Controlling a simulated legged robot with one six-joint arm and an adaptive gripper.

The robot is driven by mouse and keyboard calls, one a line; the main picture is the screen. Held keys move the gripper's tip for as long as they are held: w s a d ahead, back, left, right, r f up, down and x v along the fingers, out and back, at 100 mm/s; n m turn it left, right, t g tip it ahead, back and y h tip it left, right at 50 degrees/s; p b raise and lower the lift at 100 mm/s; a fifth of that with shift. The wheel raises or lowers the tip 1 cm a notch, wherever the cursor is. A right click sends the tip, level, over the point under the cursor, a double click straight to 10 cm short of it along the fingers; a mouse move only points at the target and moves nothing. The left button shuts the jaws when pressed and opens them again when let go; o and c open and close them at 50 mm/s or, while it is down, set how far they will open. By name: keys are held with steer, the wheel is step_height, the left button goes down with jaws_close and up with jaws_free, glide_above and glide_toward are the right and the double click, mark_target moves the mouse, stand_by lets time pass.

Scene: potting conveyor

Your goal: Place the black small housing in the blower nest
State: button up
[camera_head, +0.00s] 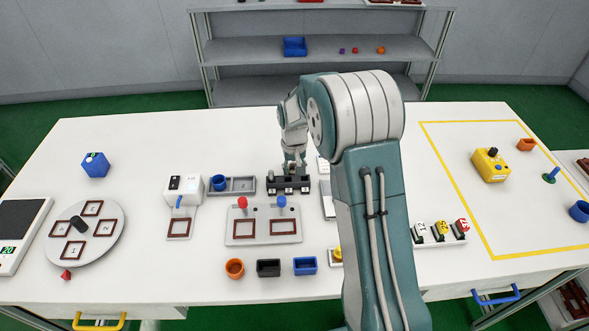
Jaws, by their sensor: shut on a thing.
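My gripper (293,164) is small in view, pointing down just above a dark rack (290,188) at the middle of the table. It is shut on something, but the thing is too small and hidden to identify. A black open box (268,268), which looks like the black small housing, stands on the table nearer me, apart from the gripper. A white unit with a blue nozzle (184,190) stands at the left. The brown-framed square nest (179,227) in front of it looks like the blower nest and appears empty.
An orange cup (235,268) and blue box (305,265) flank the black box. A grey plate with two frames (264,228) and red and blue knobs lies behind them. A round turntable (85,233) is at left. My arm hides part of the table right of centre.

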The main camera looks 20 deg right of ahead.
steer(key=shift+f, duration=0.1)
steer(key=o, duration=0.8)
